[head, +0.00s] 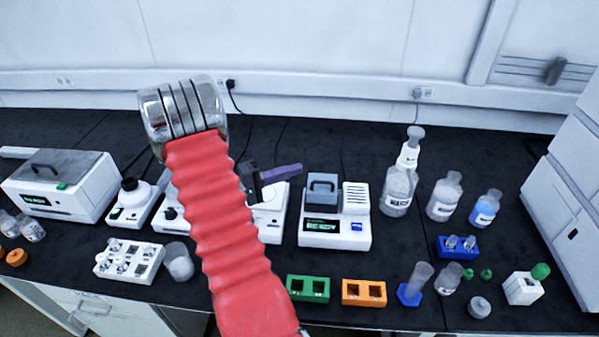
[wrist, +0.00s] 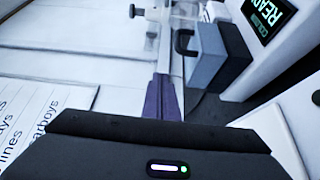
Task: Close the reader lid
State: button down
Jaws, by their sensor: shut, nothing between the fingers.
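A white instrument (head: 340,238) with a lit display stands right of my arm in the head view. It carries a grey-blue block-like lid (head: 322,192) with a dark handle; its exact angle is unclear. In the wrist view, the lid (wrist: 207,55) shows right of my fingers, beside the lit display (wrist: 268,15). My gripper (head: 298,168) has shut, empty purple fingers pointing right, close to the lid's left side, apparently above bench height. The fingers show in the wrist view too (wrist: 162,80), apart from the lid. No visible label names the reader.
Another white instrument (head: 270,222) is partly hidden behind my arm. A grey-lidded instrument (head: 60,185) stands far left. Bottles (head: 398,190) stand right of the lidded instrument. Green (head: 308,289) and orange (head: 364,293) racks lie in front. Bare black bench lies behind.

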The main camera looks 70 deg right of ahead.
jog(key=w+a+f, duration=0.1)
jog(key=w, duration=0.1)
jog(key=w+a+f, duration=0.2)
jog(key=w, duration=0.1)
jog(key=shift+w+a, duration=0.15)
jog(key=shift+w, duration=0.2)
dwell(0.4)
jog(key=w+a+r+n+t+y, duration=0.1)
jog(key=a+r+n+t+y, duration=0.2)
jog(key=a, duration=1.2)
jog(key=w+a+r+n+t+y, duration=0.2)
jog(key=a+r+t+y, duration=0.3)
jog(key=a, duration=1.1)
jog(key=w+a+r+n+t+y, duration=0.2)
jog(key=a+r+t, duration=0.6)
jog(key=a, duration=0.8)
jog(key=n+t+y, duration=0.2)
jog(key=shift+a+r+n+t+y, duration=0.15)
jog(key=shift+r+n+t+y, duration=0.15)
jog(key=shift+r, duration=0.05)
